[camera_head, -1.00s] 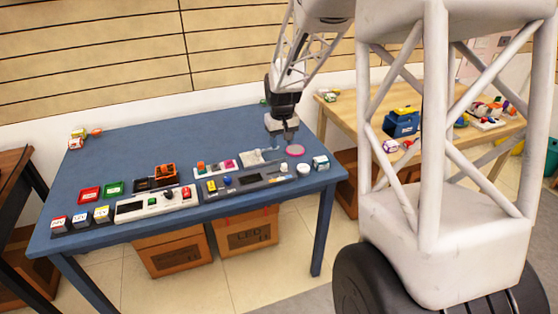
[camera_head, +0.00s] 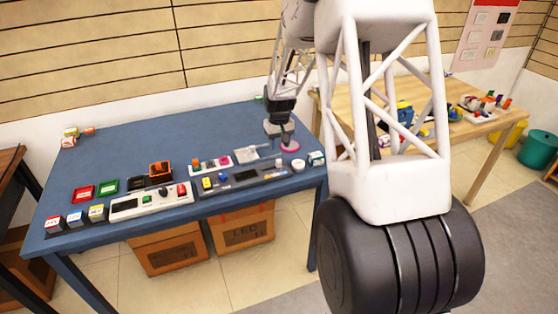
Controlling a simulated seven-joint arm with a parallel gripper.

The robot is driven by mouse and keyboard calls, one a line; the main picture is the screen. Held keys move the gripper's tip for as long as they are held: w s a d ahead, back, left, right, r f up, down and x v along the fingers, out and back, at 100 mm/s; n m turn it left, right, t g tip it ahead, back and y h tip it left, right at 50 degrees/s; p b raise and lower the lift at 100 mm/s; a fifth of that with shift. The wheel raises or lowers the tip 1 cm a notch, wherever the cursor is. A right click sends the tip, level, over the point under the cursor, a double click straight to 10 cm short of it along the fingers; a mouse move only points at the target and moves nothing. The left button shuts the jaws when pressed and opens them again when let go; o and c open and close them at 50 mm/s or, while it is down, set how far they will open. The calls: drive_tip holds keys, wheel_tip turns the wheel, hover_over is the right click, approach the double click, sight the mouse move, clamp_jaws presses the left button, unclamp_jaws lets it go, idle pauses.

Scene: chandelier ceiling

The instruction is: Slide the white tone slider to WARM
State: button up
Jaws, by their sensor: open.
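A dark grey control panel (camera_head: 243,179) lies near the front right of the blue table. It has a yellow knob (camera_head: 207,183), a blue knob and a dark display. A small pale part (camera_head: 279,164) at its right end may be the white tone slider; it is too small to be sure, and no WARM label is readable. My gripper (camera_head: 280,143) is open and points down, empty, behind the panel's right end. It is beside a pink disc (camera_head: 291,147) and apart from the panel. Its height over the table is hard to judge.
A white panel (camera_head: 150,201) with a red switch stands left of the grey one. Red and green trays (camera_head: 83,192), small labelled blocks and an orange item (camera_head: 159,169) are further left. A white round cup (camera_head: 298,165) sits right of the panel. The table's back left is mostly clear.

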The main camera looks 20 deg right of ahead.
sight(279, 160)
drive_tip(key=shift+f, duration=0.1)
drive_tip(key=shift+f, duration=3.8)
drive_tip(key=shift+c, duration=0.3)
clamp_jaws()
